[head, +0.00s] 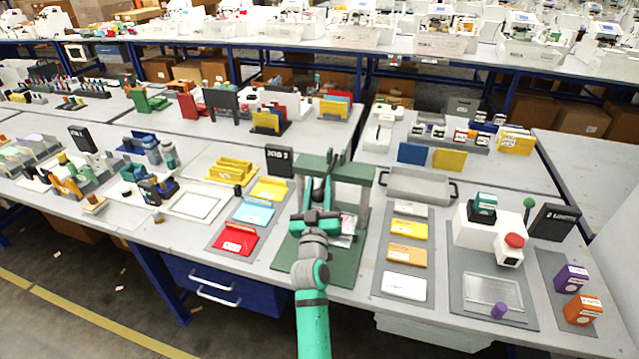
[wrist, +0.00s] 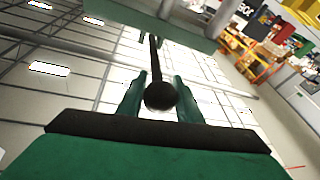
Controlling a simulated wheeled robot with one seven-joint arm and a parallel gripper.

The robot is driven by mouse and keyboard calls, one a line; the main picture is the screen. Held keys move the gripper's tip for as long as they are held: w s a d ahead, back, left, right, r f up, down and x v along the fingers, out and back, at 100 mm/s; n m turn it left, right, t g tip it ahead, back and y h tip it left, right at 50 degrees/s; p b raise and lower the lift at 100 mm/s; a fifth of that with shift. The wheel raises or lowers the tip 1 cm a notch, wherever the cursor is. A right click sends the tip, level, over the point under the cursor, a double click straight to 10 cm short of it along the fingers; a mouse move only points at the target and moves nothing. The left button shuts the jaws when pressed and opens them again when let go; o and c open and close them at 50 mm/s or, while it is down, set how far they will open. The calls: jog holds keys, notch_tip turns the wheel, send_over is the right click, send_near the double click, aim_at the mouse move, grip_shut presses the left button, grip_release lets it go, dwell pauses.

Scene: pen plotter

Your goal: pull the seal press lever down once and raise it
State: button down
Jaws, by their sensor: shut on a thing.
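The seal press (head: 357,175) is a dark green frame with a crossbeam on two posts, standing on a green base plate in the middle of the front table in the head view. Its lever (wrist: 154,60) is a thin dark rod ending in a round black knob (wrist: 160,96) in the wrist view. My gripper (wrist: 160,100) has its two green fingers on either side of the knob and is shut on the lever. In the head view my gripper (head: 318,190) is in front of the crossbeam. My arm hides much of the press's middle and part of its base.
Left of the press lie red, blue and yellow trays (head: 235,239) on a grey mat. Right of it is a mat with several cards (head: 405,285) and a grey handled tray (head: 418,186). A black sign (head: 280,161) stands close behind the press on the left.

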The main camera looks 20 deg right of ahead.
jog(key=shift+w+a+f, duration=0.15)
jog(key=shift+a+f, duration=0.05)
jog(key=shift+f, duration=0.1)
dwell(0.5)
jog(key=c, duration=1.3)
grip_release()
jog(key=shift+d+r, duration=0.1)
jog(key=v, duration=1.1)
